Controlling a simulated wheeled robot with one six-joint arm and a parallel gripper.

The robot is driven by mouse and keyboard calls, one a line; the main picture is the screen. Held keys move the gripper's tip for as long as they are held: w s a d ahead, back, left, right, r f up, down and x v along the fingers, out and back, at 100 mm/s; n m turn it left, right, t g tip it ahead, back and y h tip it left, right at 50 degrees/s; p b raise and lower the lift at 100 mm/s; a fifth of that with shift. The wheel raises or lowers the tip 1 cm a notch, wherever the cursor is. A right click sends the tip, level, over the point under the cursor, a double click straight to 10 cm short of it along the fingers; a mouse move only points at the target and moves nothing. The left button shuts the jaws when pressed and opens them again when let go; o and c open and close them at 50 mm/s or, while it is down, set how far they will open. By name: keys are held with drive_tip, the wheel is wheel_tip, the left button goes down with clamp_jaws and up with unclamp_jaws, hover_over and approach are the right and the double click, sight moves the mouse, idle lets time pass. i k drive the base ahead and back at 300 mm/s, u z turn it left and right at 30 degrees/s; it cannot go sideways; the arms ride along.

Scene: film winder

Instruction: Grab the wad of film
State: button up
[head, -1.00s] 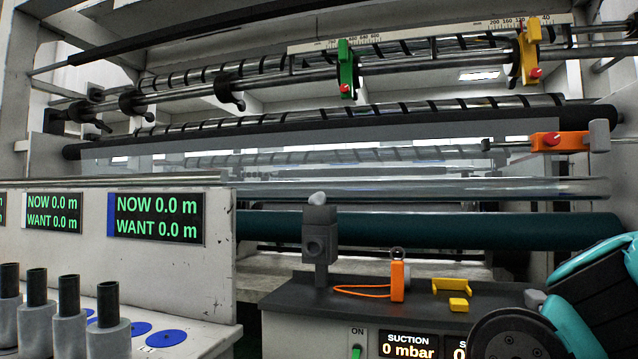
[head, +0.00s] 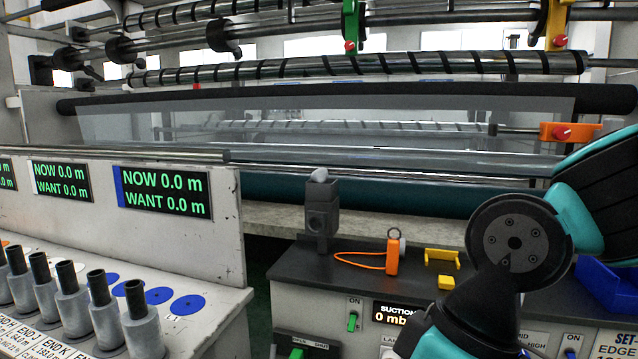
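A small pale crumpled lump (head: 319,175), which looks like the wad of film, sits on top of a dark grey post (head: 321,218) on the grey bench top. It is too small to make out in detail. A wide sheet of clear film (head: 330,120) hangs across the rollers behind. My arm's teal and black links stand at the right, apart from the post. My gripper is out of the picture.
An orange tool with a looped cord (head: 392,256), a yellow bracket (head: 442,259) and a yellow block (head: 446,283) lie right of the post. A display panel (head: 164,192) with several grey pegs stands left. A blue bin (head: 608,283) is at the right.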

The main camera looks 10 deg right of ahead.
sight(320, 175)
drive_tip(key=u, duration=0.05)
drive_tip(key=k, duration=0.5)
drive_tip(key=u, duration=0.65)
drive_tip(key=i, duration=1.15)
drive_tip(key=z, duration=0.55)
drive_tip(key=i, duration=0.65)
drive_tip(key=z, duration=0.55)
